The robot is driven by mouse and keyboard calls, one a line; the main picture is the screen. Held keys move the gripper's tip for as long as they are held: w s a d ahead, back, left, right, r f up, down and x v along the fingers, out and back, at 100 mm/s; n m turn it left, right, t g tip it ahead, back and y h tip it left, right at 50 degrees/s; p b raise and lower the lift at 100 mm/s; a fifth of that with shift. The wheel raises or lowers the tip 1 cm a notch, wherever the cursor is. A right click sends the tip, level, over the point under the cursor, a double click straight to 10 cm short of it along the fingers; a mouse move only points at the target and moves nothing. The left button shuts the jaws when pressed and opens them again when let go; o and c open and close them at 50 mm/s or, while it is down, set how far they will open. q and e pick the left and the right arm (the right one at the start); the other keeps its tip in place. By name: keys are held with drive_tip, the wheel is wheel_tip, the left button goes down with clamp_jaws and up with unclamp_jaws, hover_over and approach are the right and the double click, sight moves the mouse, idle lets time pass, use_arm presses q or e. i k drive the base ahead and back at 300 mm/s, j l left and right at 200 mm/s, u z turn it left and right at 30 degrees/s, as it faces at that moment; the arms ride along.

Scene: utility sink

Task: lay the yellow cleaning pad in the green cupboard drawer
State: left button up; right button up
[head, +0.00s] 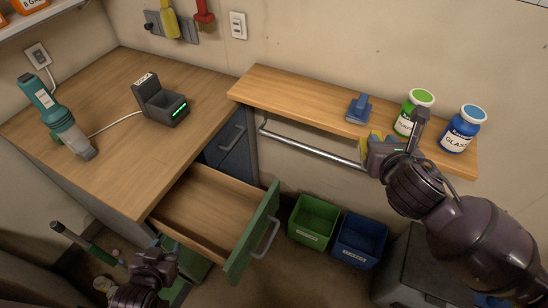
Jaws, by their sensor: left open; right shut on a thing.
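The yellow cleaning pad (369,144) is at the front edge of the wooden wall shelf. My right gripper (384,150) is shut on it, and the fingers hide part of it. I cannot tell whether the pad touches the shelf. The cupboard drawer with the green front (253,232) is pulled open, and its wooden inside (205,212) looks empty. My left gripper (158,262) is open and low at the bottom left, just in front of the drawer's left side.
A blue scrubber (358,108), a green-lidded jar (413,108) and a blue jar (461,129) stand on the shelf (300,100). A metal rail (312,146) runs below it. Green (313,221) and blue (359,240) bins stand right of the drawer.

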sight(184, 203)
drive_tip(key=i+j+u, duration=0.1)
drive_tip(key=u, duration=0.25)
drive_tip(key=i+u, duration=0.2)
drive_tip(key=u, duration=0.15)
drive_tip(key=i+u, duration=0.2)
drive_tip(key=u, duration=0.2)
